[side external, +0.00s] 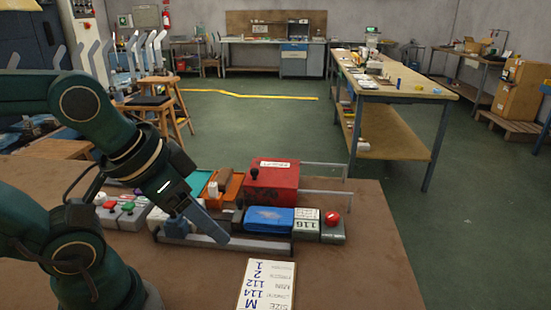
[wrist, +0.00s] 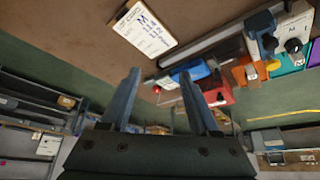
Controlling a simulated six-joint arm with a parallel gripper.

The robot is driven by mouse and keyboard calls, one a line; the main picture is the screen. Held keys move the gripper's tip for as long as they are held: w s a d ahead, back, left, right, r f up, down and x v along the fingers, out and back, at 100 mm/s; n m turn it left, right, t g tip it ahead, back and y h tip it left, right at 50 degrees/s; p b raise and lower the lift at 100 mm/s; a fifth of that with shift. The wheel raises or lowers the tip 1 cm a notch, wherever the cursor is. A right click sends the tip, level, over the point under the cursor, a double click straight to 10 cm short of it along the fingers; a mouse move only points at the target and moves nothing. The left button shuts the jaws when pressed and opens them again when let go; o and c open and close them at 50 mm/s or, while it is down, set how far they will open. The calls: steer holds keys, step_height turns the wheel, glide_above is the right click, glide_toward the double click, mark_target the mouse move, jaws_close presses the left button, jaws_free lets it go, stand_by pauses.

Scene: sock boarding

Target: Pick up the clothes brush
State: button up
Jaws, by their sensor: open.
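I cannot make out a clothes brush for certain in either view. In the side view, a row of items stands along a rail (side external: 265,245) on the brown table. It holds a blue item (side external: 268,219), a grey box with a white label (side external: 307,223) and a grey box with a red button (side external: 332,228). An orange tray (side external: 232,188) with small things in it lies behind. My gripper (side external: 207,222) is above the left part of this row and hides some of it. In the wrist view my gripper (wrist: 160,72) is open, with nothing seen between its fingers.
A red box with a label (side external: 272,184) stands behind the row, beside clear bars at right. A size card (side external: 266,285) lies at the table's front. Small boxes with red and green buttons (side external: 127,212) stand at left. The table's right part (side external: 365,250) is clear.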

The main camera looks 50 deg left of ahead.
steer(key=w+a+r+n+t+y, duration=0.1)
steer(key=w+a+r+n+t, duration=0.15)
steer(key=w+r, duration=0.45)
steer(key=n+g+y, duration=0.3)
steer(key=n, duration=0.2)
glide_above(223, 176)
steer(key=w+d, duration=0.2)
steer(key=d, duration=0.5)
step_height(223, 176, down, 10)
steer(key=shift+n+g+h, duration=0.4)
steer(key=shift+n+g, duration=0.35)
steer(key=shift+g, duration=0.2)
steer(key=s+a+f, duration=0.1)
steer(key=a+f, duration=0.1)
steer(key=s+a+f, duration=0.1)
steer(key=a+f, duration=0.1)
steer(key=s+a+f, duration=0.1)
steer(key=a+f, duration=0.1)
steer(key=f, duration=0.1)
steer(key=shift+f, duration=0.1)
steer(key=shift+s+a+f, duration=0.1)
steer(key=shift+f, duration=0.15)
steer(key=shift+x, duration=2.25)
steer(key=shift+f, duration=0.15)
jaws_close()
